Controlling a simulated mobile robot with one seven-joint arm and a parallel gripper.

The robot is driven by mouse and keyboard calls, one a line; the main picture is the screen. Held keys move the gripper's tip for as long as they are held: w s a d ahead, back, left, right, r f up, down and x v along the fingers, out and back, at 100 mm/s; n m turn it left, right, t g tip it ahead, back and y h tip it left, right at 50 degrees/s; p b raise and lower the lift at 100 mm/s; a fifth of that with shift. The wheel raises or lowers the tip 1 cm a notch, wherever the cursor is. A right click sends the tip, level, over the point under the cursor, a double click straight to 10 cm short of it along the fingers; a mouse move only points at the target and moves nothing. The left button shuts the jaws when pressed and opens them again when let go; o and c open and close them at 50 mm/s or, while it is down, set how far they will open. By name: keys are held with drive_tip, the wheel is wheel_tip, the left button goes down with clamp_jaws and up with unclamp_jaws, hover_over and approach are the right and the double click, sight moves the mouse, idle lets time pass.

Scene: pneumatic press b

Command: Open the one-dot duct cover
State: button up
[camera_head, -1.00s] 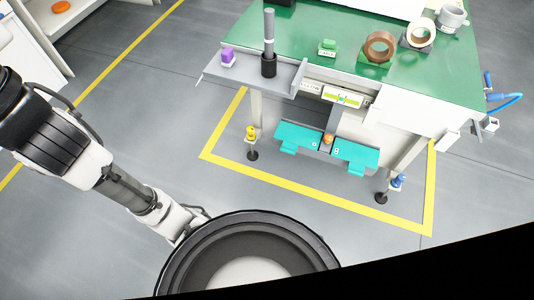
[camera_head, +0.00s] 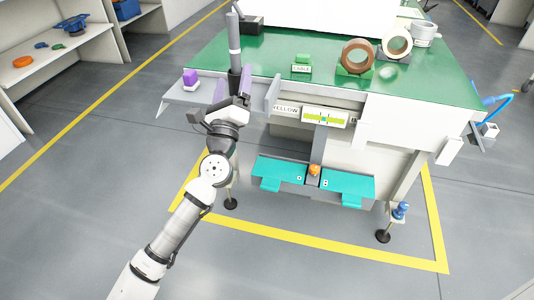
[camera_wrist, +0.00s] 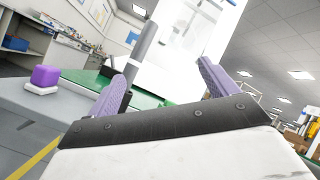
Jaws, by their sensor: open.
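The one-dot duct cover (camera_head: 280,170) is the left of two teal panels low on the front of the press table, with a single dot near its right end and a teal tab (camera_head: 270,184) below it. The two-dot cover (camera_head: 348,186) is to its right. My gripper (camera_head: 233,86) is open and empty, its purple fingers pointing up, above and to the left of the one-dot cover, at the height of the tabletop. In the wrist view my gripper (camera_wrist: 162,75) shows its fingers spread with nothing between them; neither cover shows there.
An orange knob (camera_head: 314,170) sits between the covers. A grey side shelf (camera_head: 180,97) with a purple block (camera_head: 190,77) and a grey post (camera_head: 234,42) stand near my gripper. Tape rolls stand on the green tabletop (camera_head: 300,42). Floor in front is clear.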

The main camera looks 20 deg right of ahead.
drive_tip(key=s+d+f+m+g+b, duration=0.1)
drive_tip(key=d+f+m+g+b, duration=0.15)
drive_tip(key=f, duration=1.05)
drive_tip(key=s+d+f+m+g+b, duration=0.1)
drive_tip(key=f+m+b, duration=0.2)
drive_tip(key=f, duration=1)
drive_tip(key=m+g+y+b, duration=0.1)
drive_tip(key=m+g+b, duration=0.2)
drive_tip(key=m+b, duration=0.15)
approach(269, 190)
drive_tip(key=b+x, duration=0.1)
drive_tip(key=x, duration=0.8)
drive_tip(key=shift+w+f, duration=0.1)
drive_tip(key=shift+w, duration=0.05)
drive_tip(key=c, duration=1.4)
